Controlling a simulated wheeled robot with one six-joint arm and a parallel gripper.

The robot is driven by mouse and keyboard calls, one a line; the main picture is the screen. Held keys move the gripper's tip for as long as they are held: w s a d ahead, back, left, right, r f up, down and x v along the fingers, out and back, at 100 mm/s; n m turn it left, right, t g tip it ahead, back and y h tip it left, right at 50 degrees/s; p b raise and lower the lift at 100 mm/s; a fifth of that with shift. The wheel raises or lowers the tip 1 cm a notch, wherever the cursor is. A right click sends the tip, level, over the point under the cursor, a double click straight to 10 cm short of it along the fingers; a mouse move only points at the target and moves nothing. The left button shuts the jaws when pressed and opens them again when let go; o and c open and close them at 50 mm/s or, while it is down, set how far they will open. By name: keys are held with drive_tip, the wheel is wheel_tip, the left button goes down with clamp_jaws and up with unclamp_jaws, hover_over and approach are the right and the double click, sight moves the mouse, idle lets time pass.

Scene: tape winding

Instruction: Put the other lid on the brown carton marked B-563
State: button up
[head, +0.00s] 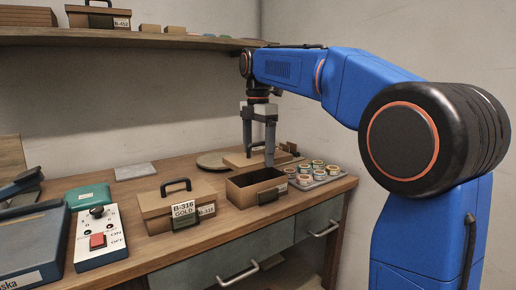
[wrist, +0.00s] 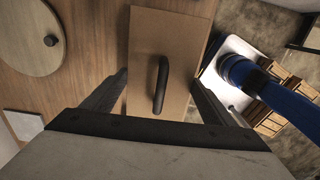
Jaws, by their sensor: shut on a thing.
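A brown flat lid (head: 235,160) with a black handle is between my gripper's fingers (head: 258,160), behind an open brown carton. In the wrist view the lid (wrist: 143,60) and its black handle (wrist: 161,85) lie between the two fingers of my gripper (wrist: 160,100), which is shut on the lid's sides. I cannot tell whether the lid touches the table. The open carton (head: 243,194) has a dark inside and a black latch in front; no B-563 mark is readable. A closed carton (head: 155,212) marked B-316 GOLD, with a black handle, stands to its left.
A switch box (head: 97,240) and teal box (head: 87,195) stand left. A shelf (head: 120,37) runs above.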

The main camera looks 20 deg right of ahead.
drive_tip(key=shift+f, duration=2.95)
drive_tip(key=o, duration=1.1)
wheel_tip(320, 180, up, 17)
drive_tip(key=shift+r, duration=0.2)
